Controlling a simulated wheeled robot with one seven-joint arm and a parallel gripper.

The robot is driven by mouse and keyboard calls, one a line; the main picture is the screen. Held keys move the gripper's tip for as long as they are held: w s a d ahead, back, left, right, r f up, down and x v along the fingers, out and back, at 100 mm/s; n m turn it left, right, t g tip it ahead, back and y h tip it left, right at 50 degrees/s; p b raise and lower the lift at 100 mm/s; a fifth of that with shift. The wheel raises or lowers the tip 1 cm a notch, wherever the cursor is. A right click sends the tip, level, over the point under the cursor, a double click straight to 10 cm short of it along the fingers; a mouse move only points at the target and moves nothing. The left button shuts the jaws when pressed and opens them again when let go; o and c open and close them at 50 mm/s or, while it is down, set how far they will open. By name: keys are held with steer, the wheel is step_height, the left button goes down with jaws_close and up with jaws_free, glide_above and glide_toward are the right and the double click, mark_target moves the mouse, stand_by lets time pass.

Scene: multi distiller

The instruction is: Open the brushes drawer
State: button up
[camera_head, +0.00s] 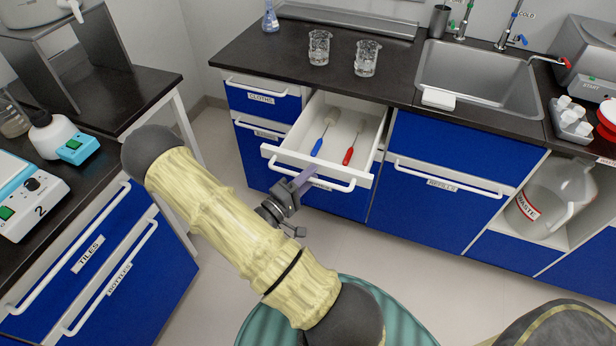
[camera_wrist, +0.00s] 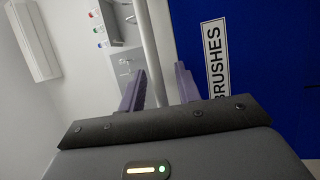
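The brushes drawer (camera_head: 276,156) is pulled well out, showing its white inside with a blue-handled brush (camera_head: 323,132) and a red-handled brush (camera_head: 353,143). My gripper (camera_head: 312,174) is at the white handle (camera_head: 340,186) on the drawer's front. In the wrist view, the handle bar (camera_wrist: 150,45) passes between the two purple fingers (camera_wrist: 160,82). The fingers stand apart, with a gap visible beside the bar. The BRUSHES label (camera_wrist: 216,60) shows on the blue front; in the head view it is mostly hidden.
The cloths drawer (camera_head: 262,98) is shut at the upper left, and another cabinet front (camera_head: 440,185) is shut at the right. Two glass beakers (camera_head: 319,48) stand on the black counter above, beside a sink (camera_head: 480,75). A left bench (camera_head: 85,250) flanks my arm. Floor is clear below.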

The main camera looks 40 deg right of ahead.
steer(key=shift+a, duration=0.15)
steer(key=v, duration=1.7)
steer(key=shift+w, duration=0.1)
